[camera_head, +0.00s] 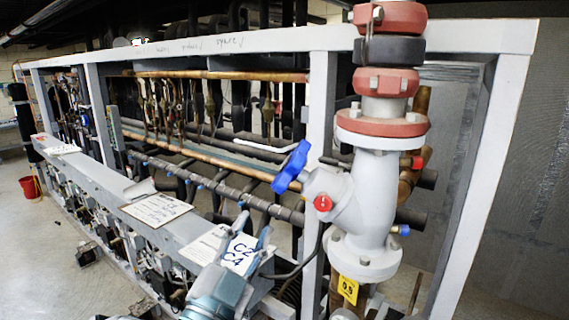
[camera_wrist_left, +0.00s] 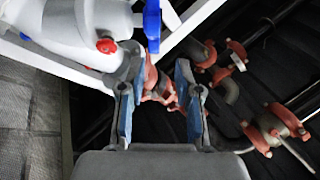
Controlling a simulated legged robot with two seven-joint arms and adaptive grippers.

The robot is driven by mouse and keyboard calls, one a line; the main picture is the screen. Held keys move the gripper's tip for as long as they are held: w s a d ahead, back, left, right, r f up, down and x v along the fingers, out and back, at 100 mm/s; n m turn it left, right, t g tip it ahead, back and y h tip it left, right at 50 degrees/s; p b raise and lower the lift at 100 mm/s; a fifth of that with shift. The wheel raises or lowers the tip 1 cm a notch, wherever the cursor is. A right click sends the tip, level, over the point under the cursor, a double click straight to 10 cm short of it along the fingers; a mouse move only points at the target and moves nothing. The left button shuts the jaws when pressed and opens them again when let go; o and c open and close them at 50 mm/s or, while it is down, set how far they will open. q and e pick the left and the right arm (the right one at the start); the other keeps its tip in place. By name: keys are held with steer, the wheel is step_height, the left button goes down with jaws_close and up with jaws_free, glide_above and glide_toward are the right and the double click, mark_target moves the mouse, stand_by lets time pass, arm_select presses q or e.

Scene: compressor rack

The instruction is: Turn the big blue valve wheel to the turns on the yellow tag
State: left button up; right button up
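The big blue valve wheel (camera_head: 291,167) sits edge-on at the left of a grey valve body (camera_head: 362,195). In the left wrist view the blue wheel (camera_wrist_left: 152,25) shows at the top, beyond the fingertips and cut by the frame edge. The yellow tag (camera_head: 348,289) hangs low on the pipe under the valve and appears to read 0.5. My left gripper (camera_head: 252,226) is below and left of the wheel, apart from it. In the left wrist view its two blue-padded fingers (camera_wrist_left: 160,65) are spread with nothing held between them. My right gripper is not in view.
A white rack frame (camera_head: 320,120) stands behind and around the valve. A red cap (camera_head: 323,203) sits on the valve body near the wheel. A grey ledge with paper labels (camera_head: 157,209) runs along the left. Open floor (camera_head: 40,260) lies at the far left.

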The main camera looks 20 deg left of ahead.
mark_target(277, 180)
arm_select(q)
steer(key=shift+n+g, duration=0.3)
steer(key=shift+n, duration=0.1)
steer(key=p+x, duration=0.1)
steer(key=x, duration=0.3)
steer(key=p+x, duration=0.2)
steer(key=x, duration=0.3)
steer(key=a+p+x, duration=0.1)
steer(key=x, duration=0.3)
steer(key=shift+w+f+p, duration=0.25)
steer(key=shift+w+p, duration=0.1)
steer(key=shift+w, duration=0.05)
steer(key=w, duration=0.1)
steer(key=w+d, duration=0.1)
steer(key=w+r+p, duration=0.1)
steer(key=shift+w+d, duration=0.1)
steer(key=shift+d, duration=0.25)
steer(key=shift+w+d, duration=0.2)
steer(key=shift+d, duration=0.05)
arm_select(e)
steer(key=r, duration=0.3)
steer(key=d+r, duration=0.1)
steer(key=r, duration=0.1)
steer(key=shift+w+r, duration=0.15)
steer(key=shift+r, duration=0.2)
